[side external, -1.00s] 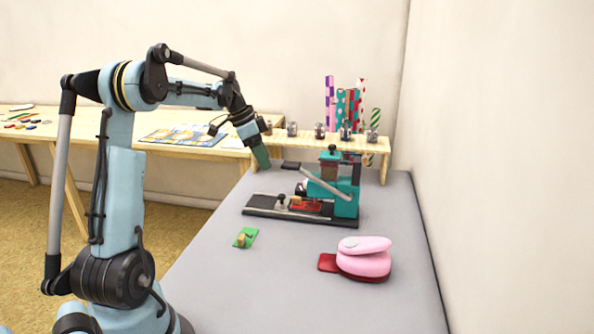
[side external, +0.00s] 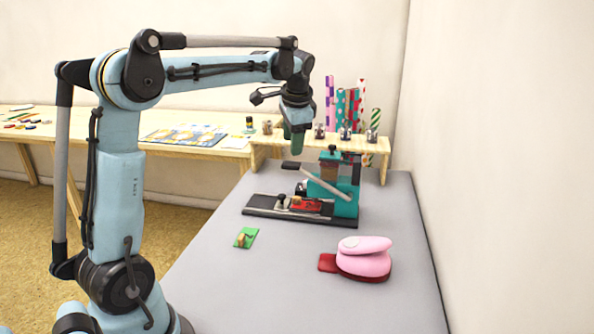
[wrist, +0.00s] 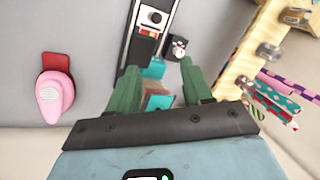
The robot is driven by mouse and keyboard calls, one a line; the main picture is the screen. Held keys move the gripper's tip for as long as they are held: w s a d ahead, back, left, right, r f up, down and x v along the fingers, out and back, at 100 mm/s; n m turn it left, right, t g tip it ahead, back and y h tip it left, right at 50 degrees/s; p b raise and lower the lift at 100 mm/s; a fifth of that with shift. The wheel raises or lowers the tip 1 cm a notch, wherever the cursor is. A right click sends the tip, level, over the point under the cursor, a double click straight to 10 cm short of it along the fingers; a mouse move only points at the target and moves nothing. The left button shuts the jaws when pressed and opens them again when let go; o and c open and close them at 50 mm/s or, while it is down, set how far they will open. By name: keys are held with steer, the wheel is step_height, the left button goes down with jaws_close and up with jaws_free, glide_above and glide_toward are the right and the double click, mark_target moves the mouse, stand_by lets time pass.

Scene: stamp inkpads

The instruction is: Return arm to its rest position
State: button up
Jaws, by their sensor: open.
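My gripper (side external: 297,148) has green fingers and points down in the side view. It hangs in the air above the teal stamping press (side external: 345,205), close to the front of the wooden shelf. In the wrist view my gripper (wrist: 158,72) has its two fingers apart, with parts of the press showing between and beyond them. A green pad (side external: 251,233) with a small wooden-handled stamp (side external: 242,239) on it lies on the grey table. A red pad (side external: 310,204) is on the press's dark base.
The wooden shelf (side external: 270,141) bears small metal items, with patterned rolls behind. A wooden table (side external: 75,127) with sheets is at the back left.

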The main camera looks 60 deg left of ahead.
steer(key=s+d+f+n+t+h, duration=0.1)
steer(key=s+d+f+t, duration=0.1)
steer(key=s+d, duration=0.2)
steer(key=s+d+f+t+h, duration=0.1)
steer(key=s+d+f+t, duration=0.1)
steer(key=d, duration=0.9)
steer(key=s+d+f+n+t+h, duration=0.1)
steer(key=s+d+f, duration=0.2)
steer(key=s+d, duration=0.4)
steer(key=shift+d+f+n+t+h, duration=0.3)
steer(key=shift+f+t+h, duration=0.05)
steer(key=shift+t+h, duration=0.05)
